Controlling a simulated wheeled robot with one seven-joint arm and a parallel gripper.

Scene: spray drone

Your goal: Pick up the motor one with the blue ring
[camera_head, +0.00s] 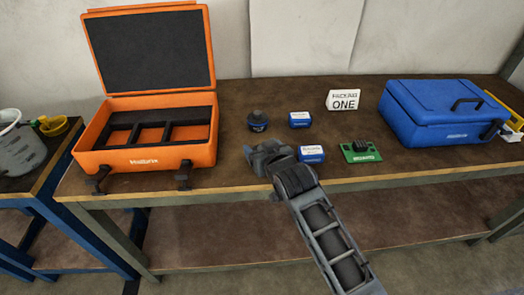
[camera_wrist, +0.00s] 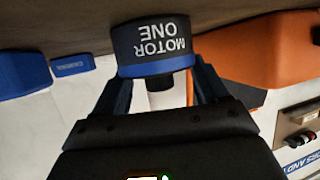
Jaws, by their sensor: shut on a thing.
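The motor one (camera_wrist: 152,48) is a dark cylinder with white lettering and a blue ring. It sits between the two fingers of my gripper (camera_wrist: 160,85) in the wrist view, upside down in that picture, and the gripper is shut on it. In the head view a dark motor with a blue band (camera_head: 258,121) shows just beyond my gripper (camera_head: 258,146), near the middle of the table. The fingers are hard to make out there. I cannot tell whether the motor is clear of the table.
An open orange case (camera_head: 150,160) with empty compartments stands left on the table (camera_head: 350,92). Small blue-and-white boxes (camera_head: 300,119) (camera_head: 311,154), a green board (camera_head: 360,152) and a white sign (camera_head: 343,100) stand to the right. A closed blue case (camera_head: 440,112) is farther right.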

